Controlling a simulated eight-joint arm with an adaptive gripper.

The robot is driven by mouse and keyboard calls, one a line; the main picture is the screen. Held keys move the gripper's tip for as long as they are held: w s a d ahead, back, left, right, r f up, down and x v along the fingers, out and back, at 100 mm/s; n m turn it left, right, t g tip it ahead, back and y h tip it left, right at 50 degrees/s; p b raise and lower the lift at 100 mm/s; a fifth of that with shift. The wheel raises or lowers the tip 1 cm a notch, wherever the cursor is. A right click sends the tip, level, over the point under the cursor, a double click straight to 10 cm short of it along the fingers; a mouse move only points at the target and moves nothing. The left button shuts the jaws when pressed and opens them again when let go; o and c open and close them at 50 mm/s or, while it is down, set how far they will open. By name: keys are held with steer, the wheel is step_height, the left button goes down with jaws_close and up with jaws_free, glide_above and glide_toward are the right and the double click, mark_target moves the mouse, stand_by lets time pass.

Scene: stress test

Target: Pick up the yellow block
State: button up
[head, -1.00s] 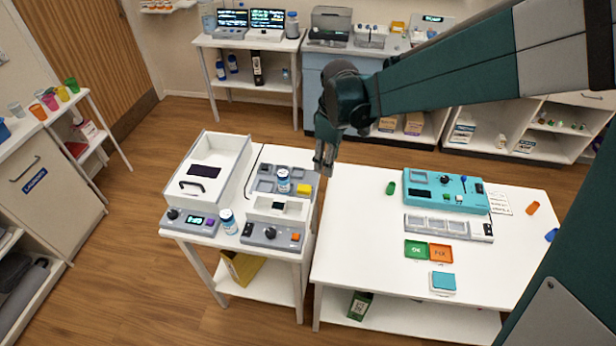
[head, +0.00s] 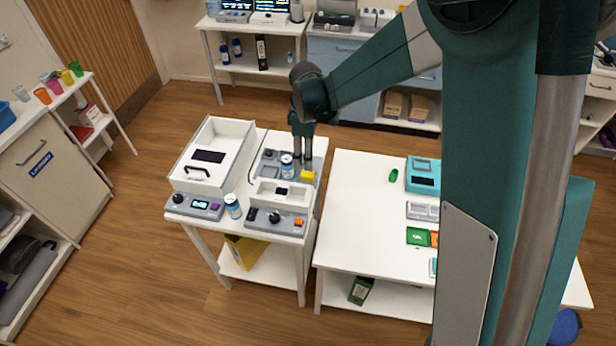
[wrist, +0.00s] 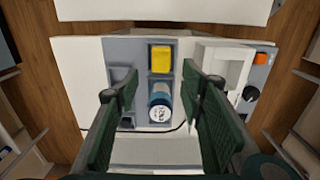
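The yellow block (wrist: 161,59) sits in a compartment of the grey tray (wrist: 122,50) in the wrist view. In the head view the yellow block (head: 308,177) is at the right side of that tray, on the left table. My gripper (head: 303,154) hangs over the tray near the block. In the wrist view my gripper (wrist: 163,105) is open, with its two dark green fingers wide apart and nothing between them held. A blue-and-white can (wrist: 160,108) stands right beside the block in the neighbouring compartment.
A white open box (head: 215,150) with a drawer handle stands left of the tray. A second can (head: 233,206) stands near the front. A grey control panel with an orange button (head: 299,222) is at the front right. The right table (head: 355,215) has clear white surface.

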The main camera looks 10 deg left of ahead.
mark_target(306, 173)
steer(key=shift+f, duration=0.1)
steer(key=shift+f, duration=1.2)
steer(key=shift+s+f, duration=0.1)
steer(key=shift+f, duration=2.5)
steer(key=c, duration=0.9)
